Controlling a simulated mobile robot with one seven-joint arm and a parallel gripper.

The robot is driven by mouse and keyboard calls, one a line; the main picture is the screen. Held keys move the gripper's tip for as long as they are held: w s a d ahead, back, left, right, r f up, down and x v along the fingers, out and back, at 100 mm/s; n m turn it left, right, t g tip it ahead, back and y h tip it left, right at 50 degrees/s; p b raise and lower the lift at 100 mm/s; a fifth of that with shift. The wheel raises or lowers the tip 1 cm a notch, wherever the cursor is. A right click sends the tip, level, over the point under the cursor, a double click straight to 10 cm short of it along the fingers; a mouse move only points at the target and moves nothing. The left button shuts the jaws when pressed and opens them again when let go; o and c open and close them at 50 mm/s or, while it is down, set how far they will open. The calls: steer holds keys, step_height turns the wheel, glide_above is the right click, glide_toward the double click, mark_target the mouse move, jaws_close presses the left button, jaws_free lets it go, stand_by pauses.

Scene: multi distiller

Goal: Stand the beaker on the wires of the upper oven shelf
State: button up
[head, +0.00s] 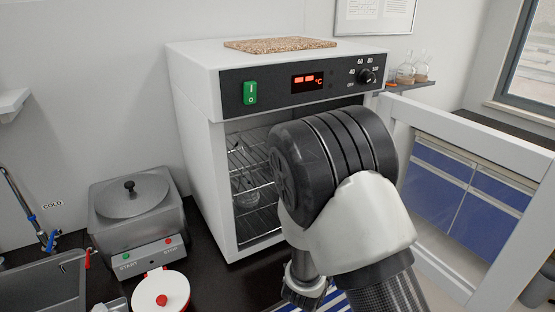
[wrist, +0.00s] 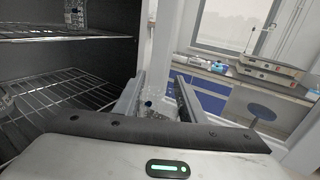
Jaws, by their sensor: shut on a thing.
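The oven (head: 197,135) stands with its door open, and its wire shelves show inside. The upper oven shelf (head: 250,152) is partly hidden by my arm; it also shows at the top left of the wrist view (wrist: 45,37). My gripper (wrist: 158,88) is in front of the oven opening, to the right of the shelves in the wrist view. It is shut on the beaker (wrist: 154,108), clear glass that shows faintly between the fingers. In the head view my arm hides the gripper and the beaker.
The open oven door (head: 470,135) stands to the right. Clear glassware (head: 242,192) stands on the lower shelf (head: 258,222), and another glass item (wrist: 75,12) is on the upper shelf. A grey heating bath (head: 135,218) stands left of the oven.

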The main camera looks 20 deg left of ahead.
steer(key=a+r+n+y+b, duration=0.35)
steer(key=a+r, duration=0.35)
steer(key=a, duration=0.3)
steer(key=a+r+n+y+b, duration=0.2)
steer(key=a+r+y, duration=0.4)
steer(key=a, duration=0.5)
steer(key=shift+h, duration=0.75)
steer(key=x, duration=0.6)
steer(key=p+x, duration=0.1)
steer(key=x, duration=0.5)
steer(key=r+x, duration=0.1)
steer(key=x, duration=0.5)
steer(key=shift+s, duration=0.1)
steer(key=shift+f, duration=1.55)
steer(key=shift+f, duration=0.1)
steer(key=shift+f, duration=0.1)
steer(key=o, duration=1.1)
